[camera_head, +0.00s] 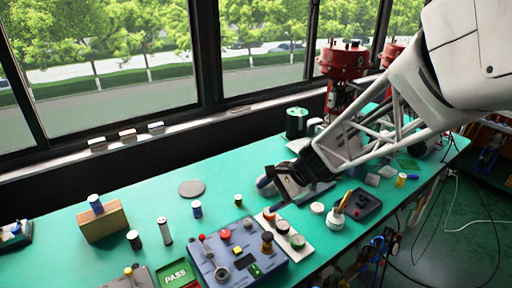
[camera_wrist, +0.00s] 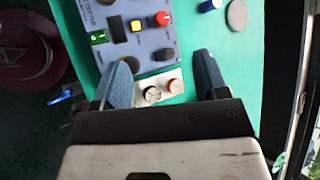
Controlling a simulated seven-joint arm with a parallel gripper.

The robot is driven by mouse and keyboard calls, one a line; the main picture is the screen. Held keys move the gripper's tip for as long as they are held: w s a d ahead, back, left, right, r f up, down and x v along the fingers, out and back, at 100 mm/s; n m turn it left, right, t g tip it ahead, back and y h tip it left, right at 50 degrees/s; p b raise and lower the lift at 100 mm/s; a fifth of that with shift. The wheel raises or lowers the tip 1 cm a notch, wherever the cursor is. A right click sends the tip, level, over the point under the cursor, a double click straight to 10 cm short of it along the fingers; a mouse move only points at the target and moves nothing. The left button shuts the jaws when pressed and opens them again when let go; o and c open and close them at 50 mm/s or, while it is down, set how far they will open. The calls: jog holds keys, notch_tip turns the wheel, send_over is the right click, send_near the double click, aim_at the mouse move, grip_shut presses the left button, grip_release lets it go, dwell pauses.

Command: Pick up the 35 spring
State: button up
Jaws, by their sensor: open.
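I cannot read a "35" on any part, so I cannot tell which one is the 35 spring. A white plate (camera_head: 309,252) near the front edge holds a few short round parts, among them a red-orange one (camera_head: 269,214). My gripper (camera_head: 272,195) is open and empty, above the bench beside the plate. Its two blue-grey fingers also show in the wrist view (camera_wrist: 165,62), wide apart.
A blue-grey control panel (camera_head: 228,262) with knobs stands left of the plate. Small cylinders, including a blue one (camera_head: 197,209) and a dark one (camera_head: 238,201), stand behind it. A grey disc (camera_head: 191,188) lies farther back. A dark tray (camera_head: 365,205) is at the right.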

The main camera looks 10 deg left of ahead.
jog(key=w+a+f+m+y, duration=0.1)
jog(key=w+a+f+m, duration=0.1)
jog(key=w+a+f, duration=0.3)
jog(key=w+a+f+m+y, duration=0.2)
jog(key=a+f+m, duration=0.1)
jog(key=a, duration=0.3)
jog(key=m+t+y, duration=0.1)
jog(key=m+y, duration=0.1)
jog(key=m, duration=0.3)
send_near(197, 209)
jog(key=a+f, duration=0.1)
jog(key=w+a+f, duration=0.1)
jog(key=a, duration=0.1)
jog(key=shift+w, duration=0.2)
jog(key=shift+a, duration=0.1)
jog(key=shift+x, duration=1.25)
jog(key=shift+f, duration=0.15)
jog(key=shift+f+x, duration=0.2)
jog(key=shift+x, duration=2.3)
jog(key=c, duration=1.1)
